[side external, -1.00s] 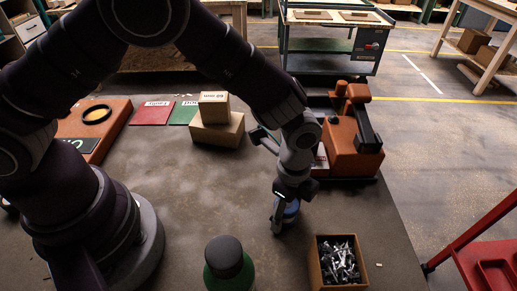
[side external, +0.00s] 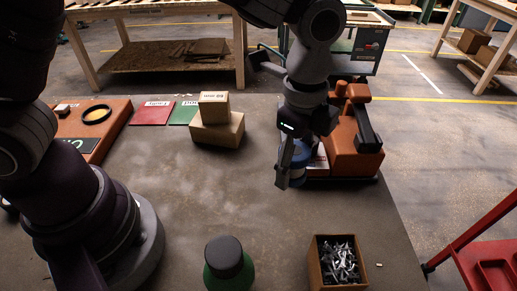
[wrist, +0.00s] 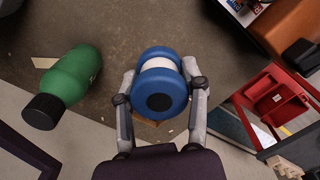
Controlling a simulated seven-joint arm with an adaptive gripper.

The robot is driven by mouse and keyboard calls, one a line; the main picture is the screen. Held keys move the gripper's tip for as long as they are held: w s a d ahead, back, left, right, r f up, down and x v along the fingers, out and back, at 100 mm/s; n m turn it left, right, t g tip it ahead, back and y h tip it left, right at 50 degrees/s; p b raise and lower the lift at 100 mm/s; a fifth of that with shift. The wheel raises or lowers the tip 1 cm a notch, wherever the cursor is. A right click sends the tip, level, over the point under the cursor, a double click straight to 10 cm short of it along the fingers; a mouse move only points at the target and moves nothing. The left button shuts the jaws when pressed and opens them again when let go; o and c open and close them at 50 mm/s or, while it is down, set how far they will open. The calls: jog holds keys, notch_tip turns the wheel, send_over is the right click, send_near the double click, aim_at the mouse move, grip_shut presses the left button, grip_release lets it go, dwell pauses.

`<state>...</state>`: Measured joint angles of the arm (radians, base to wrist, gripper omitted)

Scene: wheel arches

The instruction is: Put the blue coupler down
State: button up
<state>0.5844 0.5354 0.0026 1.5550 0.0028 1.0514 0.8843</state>
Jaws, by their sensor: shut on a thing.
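The blue coupler is a blue spool-like piece with a white middle band. It shows large in the wrist view (wrist: 160,92) between the two fingers, and partly behind a finger in the side view (side external: 300,163). My gripper (side external: 291,172) is shut on it and holds it upraised over the table, in front of the orange machine. In the wrist view the fingers of my gripper (wrist: 160,88) press on both sides of the white band. The table beneath (side external: 215,215) is bare.
A green bottle with a dark cap (side external: 229,266) and an open box of metal parts (side external: 338,263) stand at the front. Two stacked cartons (side external: 216,129) are behind left. The orange machine (side external: 350,145) is close right. Red and green cards (side external: 152,113) lie at the back left.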

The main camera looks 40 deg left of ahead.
aim_at(297, 150)
notch_tip(297, 150, up, 3)
jog(key=shift+r, duration=0.2)
jog(key=a+n, duration=1.2)
jog(key=a, duration=1.4)
jog(key=s+a+n, duration=0.6)
jog(key=s+a, duration=0.2)
notch_tip(297, 150, down, 15)
jog(key=shift+s+a+f, duration=0.1)
jog(key=shift+s, duration=0.05)
jog(key=o, duration=0.5)
jog(key=shift+f, duration=0.15)
jog(key=o, duration=0.4)
jog(key=shift+o, duration=0.2)
